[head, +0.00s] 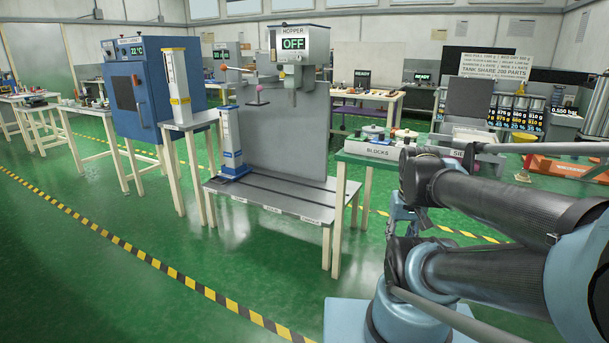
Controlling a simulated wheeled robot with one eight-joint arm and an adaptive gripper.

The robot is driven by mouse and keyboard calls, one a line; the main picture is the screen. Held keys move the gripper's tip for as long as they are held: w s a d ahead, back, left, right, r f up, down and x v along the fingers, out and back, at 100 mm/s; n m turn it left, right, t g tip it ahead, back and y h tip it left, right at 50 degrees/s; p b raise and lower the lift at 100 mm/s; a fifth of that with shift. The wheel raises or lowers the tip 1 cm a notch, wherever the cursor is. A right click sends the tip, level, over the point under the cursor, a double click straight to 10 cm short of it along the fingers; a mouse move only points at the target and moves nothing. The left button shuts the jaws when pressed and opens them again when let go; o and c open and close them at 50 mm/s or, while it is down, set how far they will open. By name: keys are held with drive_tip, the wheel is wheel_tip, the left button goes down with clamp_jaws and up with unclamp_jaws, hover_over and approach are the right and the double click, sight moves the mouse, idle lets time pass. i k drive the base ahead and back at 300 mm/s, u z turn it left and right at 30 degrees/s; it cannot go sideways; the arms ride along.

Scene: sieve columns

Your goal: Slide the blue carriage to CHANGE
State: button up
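The blue carriage (235,167) is a low blue base at the left end of a grey slotted table (290,195). A white column (230,132) with blue bands stands upright on it. Several small labels run along the table's front edge; their words are too small to read, so I cannot tell which one says CHANGE. The hopper (299,45), with a display reading OFF, is mounted above the table, to the right of the carriage. My arm fills the right side, but my gripper does not show in the head view.
A second column (177,85) with yellow bands stands on a side stand (190,121) at the left. A blue oven (140,85) is behind it. A grey upright panel (285,125) backs the slotted table. A green-topped table (375,157) stands at right. The floor in front is clear.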

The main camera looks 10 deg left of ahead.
sight(230, 174)
drive_tip(key=i, duration=0.85)
drive_tip(key=u, duration=1.75)
drive_tip(key=i, duration=2)
drive_tip(key=z, duration=1.2)
